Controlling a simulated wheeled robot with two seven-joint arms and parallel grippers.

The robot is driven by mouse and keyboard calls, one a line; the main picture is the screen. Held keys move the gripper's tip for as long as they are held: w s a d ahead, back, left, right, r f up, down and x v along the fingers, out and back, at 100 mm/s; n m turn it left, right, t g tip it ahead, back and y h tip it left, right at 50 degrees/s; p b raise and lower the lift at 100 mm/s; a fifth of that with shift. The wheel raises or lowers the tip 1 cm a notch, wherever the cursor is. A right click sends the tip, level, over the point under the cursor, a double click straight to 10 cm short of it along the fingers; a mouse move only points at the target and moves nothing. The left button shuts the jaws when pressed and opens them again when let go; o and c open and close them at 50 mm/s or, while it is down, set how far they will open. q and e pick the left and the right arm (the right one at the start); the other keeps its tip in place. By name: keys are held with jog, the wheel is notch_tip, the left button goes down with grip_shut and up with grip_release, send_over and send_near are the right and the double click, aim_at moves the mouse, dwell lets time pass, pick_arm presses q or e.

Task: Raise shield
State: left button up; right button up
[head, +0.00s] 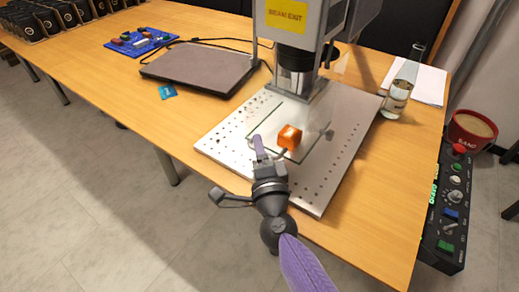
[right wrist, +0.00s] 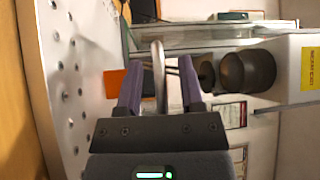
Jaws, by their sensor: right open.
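The shield (head: 318,122) is a clear pane low over the perforated metal plate of the laser marker (head: 295,20). An orange block (head: 289,138) shows on the plate by the shield. My right gripper (head: 266,153) is at the front of the shield, close to the block in the head view. In the right wrist view its two purple fingers (right wrist: 160,88) are apart, with a grey bar-like handle (right wrist: 158,62) showing between them; contact cannot be told. The orange block (right wrist: 114,82) is partly hidden behind one finger. My left gripper is not in view.
The perforated plate (head: 232,143) lies on the wooden table (head: 120,75). A glass bottle (head: 398,95) stands at the plate's right. A control box (head: 450,205) is along the table's right edge, beside a red bucket (head: 470,130).

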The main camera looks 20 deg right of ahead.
grip_shut()
dwell(0.9)
dwell(0.4)
